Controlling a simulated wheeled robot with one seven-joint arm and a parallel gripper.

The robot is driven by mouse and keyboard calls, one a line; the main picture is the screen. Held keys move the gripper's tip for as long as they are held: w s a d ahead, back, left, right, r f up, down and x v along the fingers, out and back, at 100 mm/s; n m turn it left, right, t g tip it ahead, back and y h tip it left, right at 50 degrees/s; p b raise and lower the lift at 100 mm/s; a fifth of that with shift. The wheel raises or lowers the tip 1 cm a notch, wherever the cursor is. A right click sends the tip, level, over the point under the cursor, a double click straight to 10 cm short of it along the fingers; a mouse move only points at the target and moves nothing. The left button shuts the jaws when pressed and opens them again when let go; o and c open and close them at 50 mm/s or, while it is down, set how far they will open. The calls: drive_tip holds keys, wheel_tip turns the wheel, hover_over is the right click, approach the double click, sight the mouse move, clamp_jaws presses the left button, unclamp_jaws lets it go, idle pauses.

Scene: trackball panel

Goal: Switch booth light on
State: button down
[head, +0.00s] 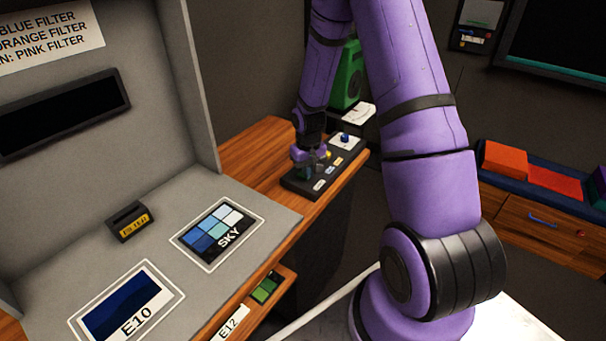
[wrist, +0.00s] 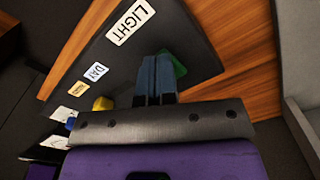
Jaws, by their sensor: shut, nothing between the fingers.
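The dark control panel (head: 296,184) lies on the wooden desk and fills much of the wrist view (wrist: 188,35). Its large label LIGHT (wrist: 131,21) is in plain view. A green control (wrist: 179,66) shows beside the fingertips and is partly hidden behind them. My gripper (head: 308,170) is shut and empty, pointing down over the near end of the panel. In the wrist view its fingers (wrist: 155,75) are together, overlapping the green control. I cannot tell whether they touch it.
A DAY label (wrist: 96,72) and a yellow knob (wrist: 103,103) sit further along the panel. A blue knob (head: 345,139) is at its far end.

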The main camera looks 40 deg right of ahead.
drive_tip(key=shift+r, duration=3.45)
drive_tip(key=shift+r, duration=0.15)
drive_tip(key=s+a+r+t+h, duration=0.1)
drive_tip(key=s+a+r, duration=0.3)
drive_tip(key=r, duration=0.6)
drive_tip(key=s+a+r+t, duration=0.1)
drive_tip(key=s+a+r, duration=0.25)
drive_tip(key=r, duration=0.75)
drive_tip(key=s+a+r+t, duration=0.1)
drive_tip(key=s+a+r, duration=0.1)
drive_tip(key=s, duration=0.4)
drive_tip(key=s+a+r+n+t, duration=0.1)
drive_tip(key=s+r, duration=0.3)
drive_tip(key=s, duration=0.2)
drive_tip(key=s+a+r+n+t+y, duration=0.1)
drive_tip(key=s+a+r, duration=0.1)
drive_tip(key=s+r, duration=0.2)
drive_tip(key=s, duration=0.3)
drive_tip(key=shift+a, duration=0.3)
